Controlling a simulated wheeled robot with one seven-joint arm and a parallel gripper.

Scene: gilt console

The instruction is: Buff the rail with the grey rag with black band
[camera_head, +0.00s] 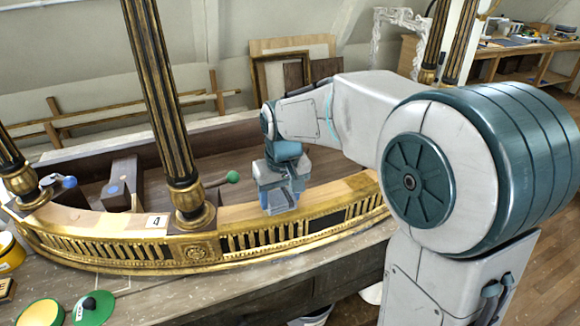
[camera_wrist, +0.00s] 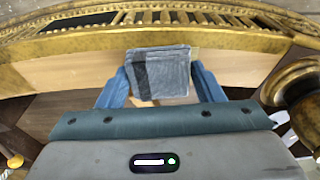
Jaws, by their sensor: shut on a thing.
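The grey rag with black band (camera_wrist: 168,70) is a folded pad between the two blue fingers of my gripper (camera_wrist: 158,88) in the wrist view. My gripper is shut on it. In the head view my gripper (camera_head: 279,198) points down at the curved rail (camera_head: 340,194), to the right of the middle column. The rag is over the pale wooden top of the rail, which also shows in the wrist view (camera_wrist: 75,70). I cannot tell whether the rag touches the wood. In the head view the rag is mostly hidden by my gripper.
A black and gilt column (camera_head: 165,100) rises from the rail left of my gripper. A green-knobbed lever (camera_head: 232,177) stands behind the rail. A card marked 4 (camera_head: 157,221) is on the rail.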

